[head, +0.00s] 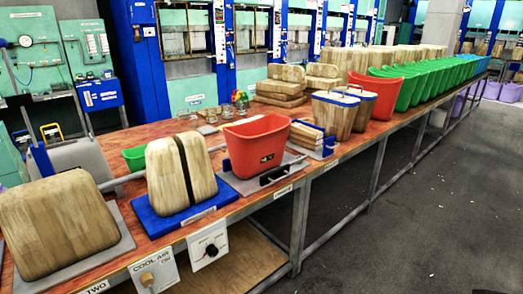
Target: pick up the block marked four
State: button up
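I cannot read a "four" marking on any block. A large rounded wooden block (58,222) sits on a grey plate at the lower left, above a tag reading TWO (96,287). A wooden block with a dark vertical stripe (163,178) stands upright on a blue base (152,226); the tag (199,215) in front is too small to read. A stack of flat wooden slabs (304,135) lies on a grey plate with blue ends, with another small tag (330,167). My gripper is not in view.
A red bin (257,143) stands between the striped block and the slabs. Two wooden containers (342,115), an orange bin (376,96) and several green bins (420,84) line the table (230,207). Presses stand behind. The grey floor (425,225) at right is clear.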

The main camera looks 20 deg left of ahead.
aim_at(336, 113)
jog(key=i+l, duration=0.1)
jog(key=i, duration=0.35)
jog(key=i+l+u, duration=0.1)
jog(key=i, duration=0.4)
jog(key=i+l, duration=0.2)
jog(key=i, duration=0.25)
jog(key=i+l+u, duration=0.1)
jog(key=i, duration=0.4)
jog(key=i+l, duration=0.2)
jog(key=i, duration=0.25)
